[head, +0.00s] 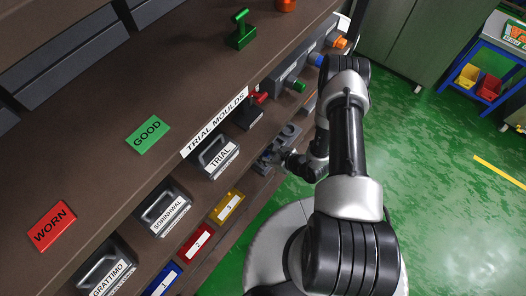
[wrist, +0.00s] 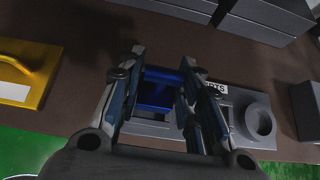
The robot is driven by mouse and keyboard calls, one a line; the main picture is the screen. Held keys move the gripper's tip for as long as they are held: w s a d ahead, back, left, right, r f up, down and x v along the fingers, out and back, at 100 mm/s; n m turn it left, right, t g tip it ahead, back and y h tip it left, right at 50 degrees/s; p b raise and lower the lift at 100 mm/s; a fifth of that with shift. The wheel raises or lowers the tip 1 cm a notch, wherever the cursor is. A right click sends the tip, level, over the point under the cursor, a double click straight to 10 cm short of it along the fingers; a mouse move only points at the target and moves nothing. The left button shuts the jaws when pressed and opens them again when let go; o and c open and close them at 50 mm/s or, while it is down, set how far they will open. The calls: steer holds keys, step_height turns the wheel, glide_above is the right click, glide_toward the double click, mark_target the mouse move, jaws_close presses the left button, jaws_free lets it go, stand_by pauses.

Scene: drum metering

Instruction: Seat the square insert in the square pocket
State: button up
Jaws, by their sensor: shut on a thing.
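My gripper (wrist: 160,72) is shut on a blue block (wrist: 157,92), which I take to be the square insert. The block sits between the two fingers. Below it is a grey plate (wrist: 262,142) with a label ending in "RTS", partly hidden by the right finger. The plate has a raised round ring (wrist: 258,119) and an opening beside the right finger; I cannot tell if that is the square pocket. Whether the block touches the plate is hidden. In the head view my gripper (head: 283,158) is at the grey plate (head: 290,132) on the lower shelf; the block cannot be made out.
A yellow handled tray (wrist: 25,68) stands left of the plate, and dark grey blocks (wrist: 268,16) stand behind it. The head view shows handled grey bins (head: 215,155), yellow (head: 227,206) and red (head: 195,242) bins, and an upper shelf (head: 190,80) above.

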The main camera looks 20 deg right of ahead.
steer(key=shift+f+b, duration=0.6)
steer(key=shift+f, duration=0.4)
steer(key=shift+f+b, duration=0.85)
steer(key=shift+b, duration=0.1)
stand_by(1.1)
steer(key=shift+r, duration=0.15)
steer(key=shift+r+p, duration=0.45)
steer(key=shift+f+b, duration=0.6)
steer(key=shift+b, duration=0.1)
stand_by(1.6)
steer(key=o, duration=1.3)
steer(key=shift+c, duration=0.2)
